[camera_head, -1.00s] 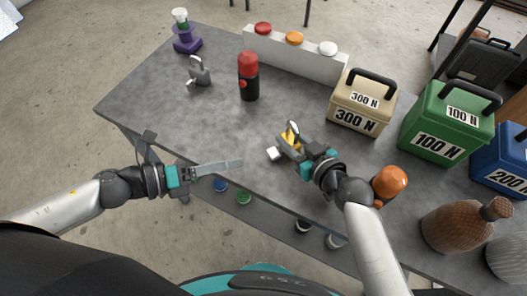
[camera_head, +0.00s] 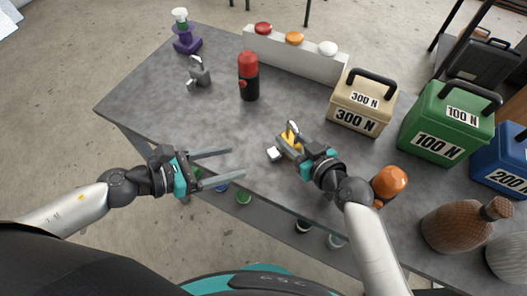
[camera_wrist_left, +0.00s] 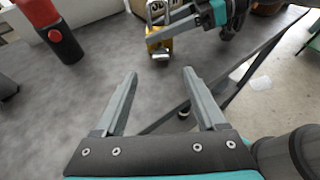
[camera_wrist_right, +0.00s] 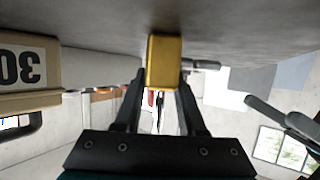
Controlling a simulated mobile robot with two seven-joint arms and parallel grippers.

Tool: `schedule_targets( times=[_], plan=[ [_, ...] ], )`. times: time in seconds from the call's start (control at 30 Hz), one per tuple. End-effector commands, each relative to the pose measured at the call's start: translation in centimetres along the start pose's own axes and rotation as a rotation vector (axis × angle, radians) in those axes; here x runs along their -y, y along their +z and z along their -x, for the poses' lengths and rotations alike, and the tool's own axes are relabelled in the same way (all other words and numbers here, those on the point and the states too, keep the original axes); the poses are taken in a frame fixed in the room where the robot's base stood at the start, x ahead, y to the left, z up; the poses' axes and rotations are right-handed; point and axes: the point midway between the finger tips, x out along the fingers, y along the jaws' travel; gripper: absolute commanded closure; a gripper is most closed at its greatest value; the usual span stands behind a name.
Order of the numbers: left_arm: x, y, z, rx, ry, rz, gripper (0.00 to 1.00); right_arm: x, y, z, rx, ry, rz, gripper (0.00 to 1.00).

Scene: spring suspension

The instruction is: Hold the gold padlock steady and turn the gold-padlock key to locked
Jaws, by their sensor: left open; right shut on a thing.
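The gold padlock (camera_head: 292,137) stands on the grey table near its front edge, with its shackle up. It also shows in the left wrist view (camera_wrist_left: 153,44) and the right wrist view (camera_wrist_right: 163,58). A silver key (camera_head: 274,154) sticks out of its side facing my left gripper; it shows in the right wrist view (camera_wrist_right: 203,64). My right gripper (camera_head: 291,151) is shut on the padlock body. My left gripper (camera_head: 238,163) is open and empty, left of the key and apart from it. In the left wrist view the key lies ahead, beyond the fingertips (camera_wrist_left: 160,71).
A grey padlock (camera_head: 200,72) and a red-black cylinder (camera_head: 249,78) stand further back. Weight boxes marked 300 N (camera_head: 358,101) and 100 N (camera_head: 446,120) stand to the right. An orange-topped object (camera_head: 390,181) is close to my right arm. The table between my left gripper and the key is clear.

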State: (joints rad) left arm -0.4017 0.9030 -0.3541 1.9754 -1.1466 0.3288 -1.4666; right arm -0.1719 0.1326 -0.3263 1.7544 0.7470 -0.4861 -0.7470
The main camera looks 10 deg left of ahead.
Motion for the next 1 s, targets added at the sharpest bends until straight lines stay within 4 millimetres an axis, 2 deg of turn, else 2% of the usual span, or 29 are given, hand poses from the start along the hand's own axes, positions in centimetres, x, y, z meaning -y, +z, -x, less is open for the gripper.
schedule_targets(
  times=[0.7,1.0],
  plan=[
    [-0.1,0.1,-8.6,0.002,0.001,0.000,0.28,0.0,0.1,0.0,0.002,0.000,0.000,1.00],
    [0.0,0.0,-9.8,0.000,0.000,0.000,0.28,0.0,0.1,0.0,0.002,0.000,0.000,1.00]
  ],
)
